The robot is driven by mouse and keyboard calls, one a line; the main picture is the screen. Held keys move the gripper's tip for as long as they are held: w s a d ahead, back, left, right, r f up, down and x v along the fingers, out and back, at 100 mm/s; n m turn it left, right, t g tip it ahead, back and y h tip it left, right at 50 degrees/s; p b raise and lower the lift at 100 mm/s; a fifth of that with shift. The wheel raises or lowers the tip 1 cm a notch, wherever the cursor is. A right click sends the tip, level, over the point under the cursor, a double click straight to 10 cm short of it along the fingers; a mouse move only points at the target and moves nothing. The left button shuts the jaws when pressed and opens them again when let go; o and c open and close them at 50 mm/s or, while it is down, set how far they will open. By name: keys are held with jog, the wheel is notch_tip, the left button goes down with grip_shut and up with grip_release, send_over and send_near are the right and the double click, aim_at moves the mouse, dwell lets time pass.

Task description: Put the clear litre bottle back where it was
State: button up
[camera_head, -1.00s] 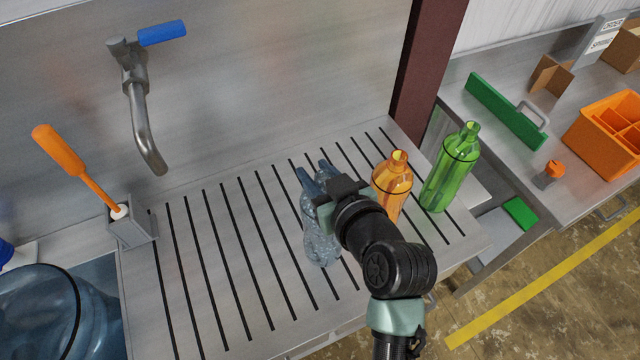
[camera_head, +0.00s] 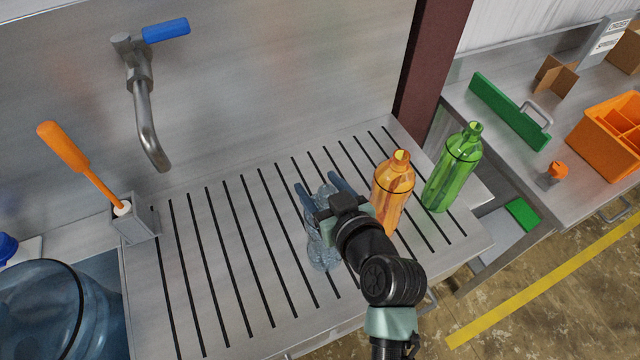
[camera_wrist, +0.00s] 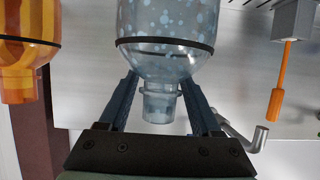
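The clear bottle (camera_head: 320,254), bluish with pale spots and a dark band, stands upright on the slotted drainboard (camera_head: 220,290), partly hidden behind my gripper and wrist. My gripper (camera_head: 317,186) is at the bottle's top, its two blue fingers spread apart. In the wrist view the bottle (camera_wrist: 165,62) appears upside down, its neck between the fingers of my gripper (camera_wrist: 158,80). Gaps show on both sides of the neck, so the fingers look open and not clamped on it. Whether a fingertip touches the shoulder I cannot tell.
An orange bottle (camera_head: 391,192) stands close right of my gripper, with a green bottle (camera_head: 453,168) beyond it. A tap (camera_head: 145,110) and a brush in a holder (camera_head: 134,222) are at the left. The drainboard's left part is clear.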

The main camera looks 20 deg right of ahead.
jog(key=shift+r, duration=0.3)
jog(key=shift+s, duration=0.35)
jog(key=b+v, duration=0.2)
jog(key=v, duration=0.9)
jog(key=shift+s+r, duration=0.1)
